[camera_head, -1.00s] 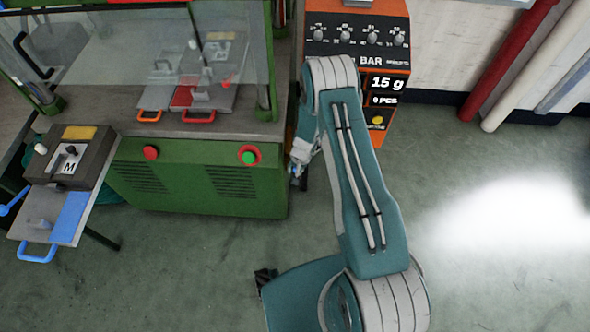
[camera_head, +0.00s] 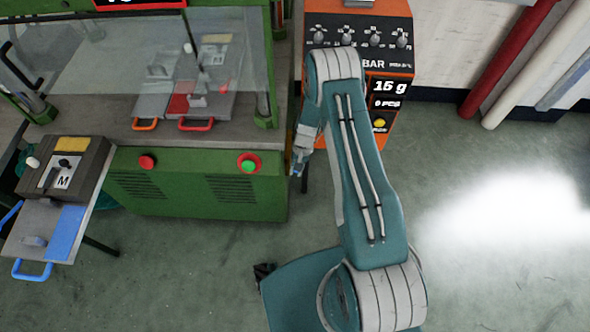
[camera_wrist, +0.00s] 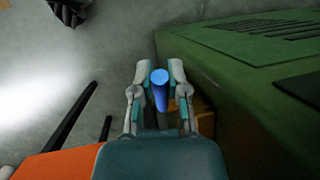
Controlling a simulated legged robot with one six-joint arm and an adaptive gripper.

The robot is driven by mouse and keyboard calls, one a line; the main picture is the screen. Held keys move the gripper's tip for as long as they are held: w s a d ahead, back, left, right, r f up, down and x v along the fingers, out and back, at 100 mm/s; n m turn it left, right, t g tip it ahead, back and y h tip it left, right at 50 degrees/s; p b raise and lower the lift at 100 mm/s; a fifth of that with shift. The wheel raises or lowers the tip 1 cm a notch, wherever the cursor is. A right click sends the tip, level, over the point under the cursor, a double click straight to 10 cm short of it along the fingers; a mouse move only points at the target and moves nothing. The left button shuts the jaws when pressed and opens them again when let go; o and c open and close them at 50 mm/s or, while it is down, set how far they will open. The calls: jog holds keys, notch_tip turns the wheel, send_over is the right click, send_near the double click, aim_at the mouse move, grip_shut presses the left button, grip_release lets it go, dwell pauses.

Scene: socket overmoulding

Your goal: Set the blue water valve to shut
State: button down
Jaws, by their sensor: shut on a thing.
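The blue water valve shows in the wrist view as a rounded blue handle (camera_wrist: 159,88) between the two fingers of my gripper (camera_wrist: 160,72). The fingers are shut on it. The rest of the valve is hidden below the gripper. In the head view my gripper (camera_head: 299,164) hangs just right of the green machine's front corner, low beside the orange cabinet. My arm and the small scale there leave the handle's exact position unclear.
The green machine (camera_head: 200,190) stands close to my gripper, with a red button (camera_head: 147,161) and a green button (camera_head: 248,164). The orange cabinet (camera_head: 375,135) with knobs and a display stands behind my arm. A grey tray (camera_head: 35,238) juts out at left. Floor at right is clear.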

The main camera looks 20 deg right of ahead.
jog(key=shift+w+d+r+g+y, duration=0.1)
jog(key=shift+w+r+g+y, duration=0.25)
jog(key=shift+g, duration=0.45)
jog(key=shift+w, duration=0.1)
jog(key=c, duration=0.6)
grip_release()
jog(key=shift+c, duration=0.2)
jog(key=shift+r, duration=0.15)
notch_tip(320, 180, up, 10)
